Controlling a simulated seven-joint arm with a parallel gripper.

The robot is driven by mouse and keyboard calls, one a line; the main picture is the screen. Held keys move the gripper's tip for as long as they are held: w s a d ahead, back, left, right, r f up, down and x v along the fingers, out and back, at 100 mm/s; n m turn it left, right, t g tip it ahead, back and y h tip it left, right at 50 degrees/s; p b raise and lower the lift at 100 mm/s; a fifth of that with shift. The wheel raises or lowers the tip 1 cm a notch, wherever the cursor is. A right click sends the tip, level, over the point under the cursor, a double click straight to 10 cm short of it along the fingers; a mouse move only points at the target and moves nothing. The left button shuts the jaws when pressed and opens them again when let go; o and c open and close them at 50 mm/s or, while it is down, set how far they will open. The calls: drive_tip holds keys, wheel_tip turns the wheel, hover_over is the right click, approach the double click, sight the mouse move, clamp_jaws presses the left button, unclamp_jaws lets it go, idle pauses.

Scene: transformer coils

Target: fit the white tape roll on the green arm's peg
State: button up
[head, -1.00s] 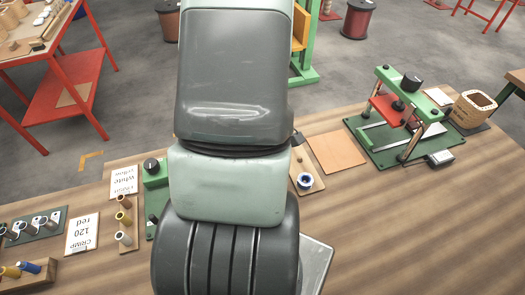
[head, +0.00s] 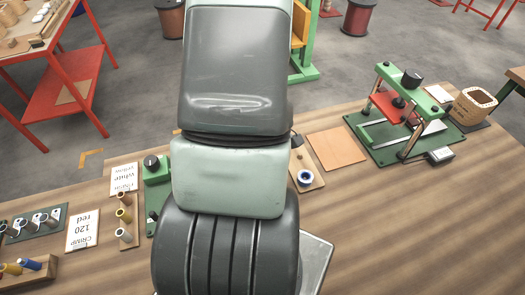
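A small roll with a white rim and dark blue middle (head: 305,177) sits on a small wooden board, just right of my arm. It may be the white tape roll; I cannot tell for sure. A green fixture with a black knob (head: 154,166) stands just left of my arm, partly hidden by it. No peg can be made out on it. My arm fills the middle of the head view and hides the bench behind it. My gripper is out of sight.
A flat tan sheet (head: 336,149) lies between. Small spools (head: 124,216) and labelled cards (head: 83,230) are at the left. The bench's front right is clear.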

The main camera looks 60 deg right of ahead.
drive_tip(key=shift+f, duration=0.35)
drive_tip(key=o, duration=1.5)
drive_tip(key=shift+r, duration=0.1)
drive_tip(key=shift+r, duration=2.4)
